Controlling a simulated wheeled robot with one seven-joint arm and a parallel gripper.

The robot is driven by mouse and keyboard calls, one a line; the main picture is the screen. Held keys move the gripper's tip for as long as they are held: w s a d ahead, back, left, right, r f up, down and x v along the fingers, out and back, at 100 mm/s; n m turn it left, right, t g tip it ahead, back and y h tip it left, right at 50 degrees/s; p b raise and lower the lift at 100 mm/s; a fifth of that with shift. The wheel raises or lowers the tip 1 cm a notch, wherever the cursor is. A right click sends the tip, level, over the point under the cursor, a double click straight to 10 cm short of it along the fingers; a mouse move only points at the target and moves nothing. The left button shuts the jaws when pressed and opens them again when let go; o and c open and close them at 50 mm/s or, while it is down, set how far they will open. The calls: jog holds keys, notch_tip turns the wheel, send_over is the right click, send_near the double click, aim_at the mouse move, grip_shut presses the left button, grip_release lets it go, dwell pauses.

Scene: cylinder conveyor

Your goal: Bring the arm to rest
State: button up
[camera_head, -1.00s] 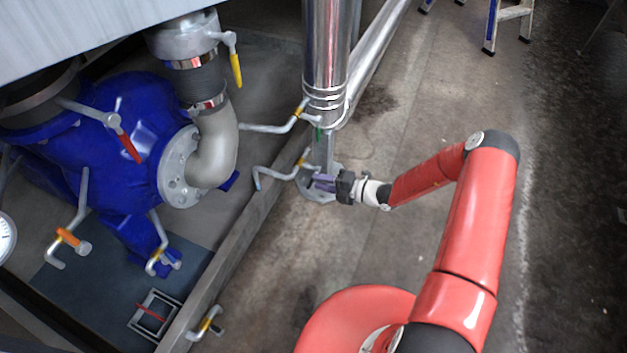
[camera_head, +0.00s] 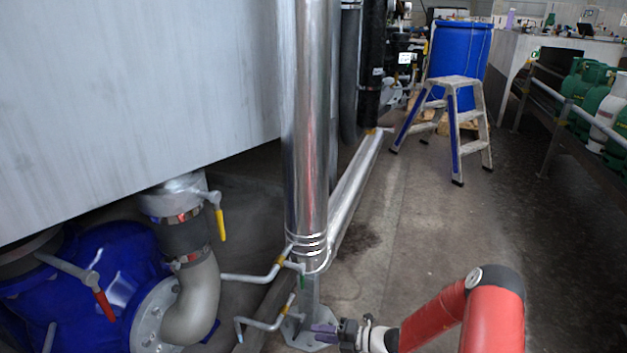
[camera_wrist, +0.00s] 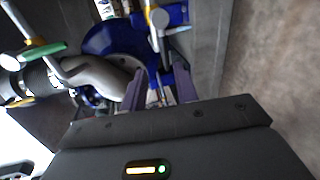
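My gripper (camera_head: 325,336) is at the bottom of the head view, at the end of my red arm (camera_head: 455,312). It is beside the foot of the upright steel pipe (camera_head: 308,130). In the wrist view my gripper (camera_wrist: 160,78) shows its two dark fingers apart with nothing held between them. Beyond the fingers is the blue pump (camera_wrist: 105,38), seen with its grey elbow pipe. The lower part of my arm is cut off by the bottom edge of the head view.
Bent valve handles (camera_head: 262,272) stick out close to my gripper. The blue pump (camera_head: 100,285) and a large grey tank (camera_head: 130,90) fill the left. A step ladder (camera_head: 458,115) and a blue barrel (camera_head: 460,50) stand behind. Free floor lies in the middle and right.

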jog(key=s+d+r+n+g+h, duration=0.1)
jog(key=s+r+n+g+h, duration=0.3)
jog(key=r+n, duration=0.75)
jog(key=s+d+r+n+g+h, duration=0.1)
jog(key=s+d+r+n+h, duration=0.15)
jog(key=s+r+n, duration=0.6)
jog(key=s+d+r+n+t+h+p, duration=0.1)
jog(key=s+d+r+n+t+h, duration=0.2)
jog(key=s+r+n, duration=0.4)
jog(key=s+d+r+n+t+h, duration=0.2)
jog(key=s+d+r+n+h, duration=0.3)
jog(key=s+r+n, duration=0.3)
notch_tip(320, 180, up, 5)
jog(key=n, duration=0.4)
jog(key=shift+s+d+t+p, duration=0.2)
jog(key=shift+d+t+p, duration=0.1)
jog(key=shift+t+p, duration=0.1)
jog(key=shift+a, duration=0.1)
